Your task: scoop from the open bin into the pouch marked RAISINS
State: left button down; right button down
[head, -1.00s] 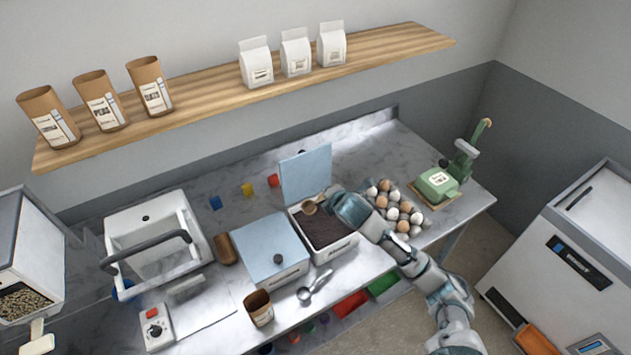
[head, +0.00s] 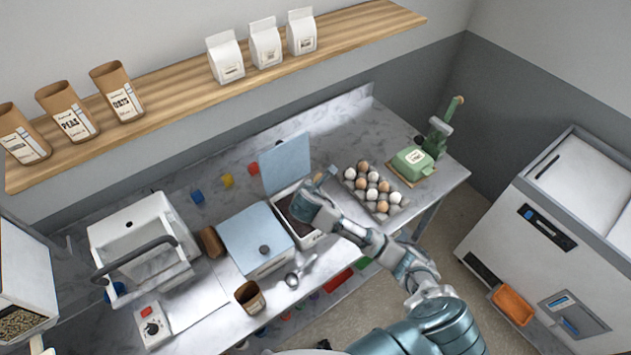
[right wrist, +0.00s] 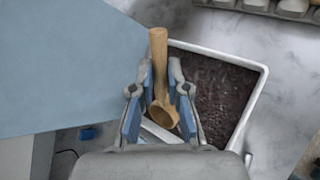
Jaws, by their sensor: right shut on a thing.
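The open bin (head: 312,240) is white, with dark brown granular contents that fill much of the right wrist view (right wrist: 258,88). Its blue lid (head: 286,165) stands up at the back. My right gripper (head: 303,207) is over the bin and hides part of it. In the right wrist view its fingers (right wrist: 160,112) are shut on a wooden scoop (right wrist: 158,55), handle toward the top of the picture. I cannot tell whether the bowl holds anything. An open brown pouch (head: 250,298) stands at the counter's front; no RAISINS mark is readable. My left gripper is not in view.
A closed blue-lidded bin (head: 252,238) stands left of the open one. A metal scoop (head: 296,275) lies in front. An egg tray (head: 372,190) and a green device (head: 412,162) are to the right. The shelf (head: 180,85) holds several bags.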

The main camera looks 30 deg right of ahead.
notch_tip(320, 180, down, 11)
notch_tip(320, 180, up, 12)
jog(key=d+m+g+y, duration=0.1)
jog(key=d+m+y, duration=0.1)
jog(key=y, duration=0.3)
jog(key=shift+w+d+f, duration=0.2)
jog(key=shift+d+f, duration=0.05)
dwell(0.5)
